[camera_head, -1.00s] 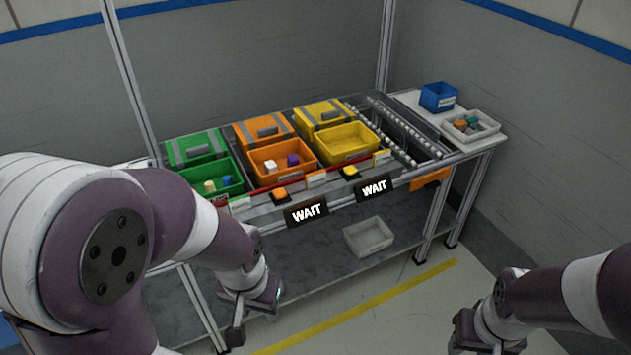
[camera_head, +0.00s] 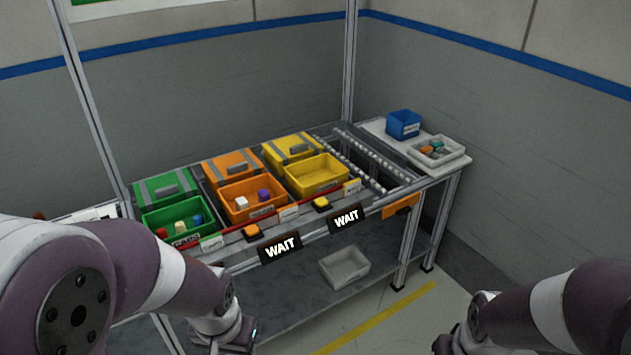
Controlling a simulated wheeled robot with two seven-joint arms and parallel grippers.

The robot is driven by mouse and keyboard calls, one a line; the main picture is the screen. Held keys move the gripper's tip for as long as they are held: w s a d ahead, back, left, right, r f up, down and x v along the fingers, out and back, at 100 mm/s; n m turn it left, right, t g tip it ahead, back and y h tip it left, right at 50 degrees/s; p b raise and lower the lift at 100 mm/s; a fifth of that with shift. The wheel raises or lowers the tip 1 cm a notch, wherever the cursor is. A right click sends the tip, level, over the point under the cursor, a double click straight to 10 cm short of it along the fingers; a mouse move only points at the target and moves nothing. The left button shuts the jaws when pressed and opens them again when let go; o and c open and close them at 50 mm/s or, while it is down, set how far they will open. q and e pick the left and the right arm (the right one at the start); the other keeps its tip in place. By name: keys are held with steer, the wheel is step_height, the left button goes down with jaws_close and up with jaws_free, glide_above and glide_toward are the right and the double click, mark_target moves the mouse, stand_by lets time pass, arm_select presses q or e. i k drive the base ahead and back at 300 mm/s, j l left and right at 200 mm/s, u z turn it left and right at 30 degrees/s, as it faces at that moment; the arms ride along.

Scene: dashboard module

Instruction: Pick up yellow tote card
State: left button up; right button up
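A yellow tote (camera_head: 330,184) stands open and looks empty on the rack. A small pale yellow card (camera_head: 352,186) stands at the rail in front of it, near its right corner. My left gripper (camera_head: 240,338) is low in front of the rack, well away from the card. My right gripper (camera_head: 446,346) is at the bottom edge, to the right of the rack and apart from everything. The fingers of both are too dark and small to read. Any lettering on the card is too small to read.
An orange tote (camera_head: 232,213) and a green tote (camera_head: 157,227), each with blocks, have cards (camera_head: 289,214) (camera_head: 211,243) in front. Two black WAIT signs (camera_head: 280,248) (camera_head: 346,219) hang at the front edge. A grey bin (camera_head: 344,267) sits on the lower shelf.

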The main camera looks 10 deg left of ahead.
mark_target(352, 187)
steer(key=i+l+u, duration=0.15)
steer(key=i+l, duration=0.15)
steer(key=i, duration=0.15)
steer(key=i+l+u, duration=0.15)
steer(key=i+l, duration=0.25)
steer(key=i+l+u, duration=0.15)
steer(key=i+l, duration=0.25)
steer(key=i+l+u, duration=0.1)
steer(key=i+l, duration=0.3)
steer(key=i+l+u, duration=0.15)
steer(key=i+l, duration=0.25)
steer(key=l, duration=0.15)
steer(key=i+l+u, duration=0.15)
steer(key=i+l, duration=0.15)
steer(key=l, duration=0.25)
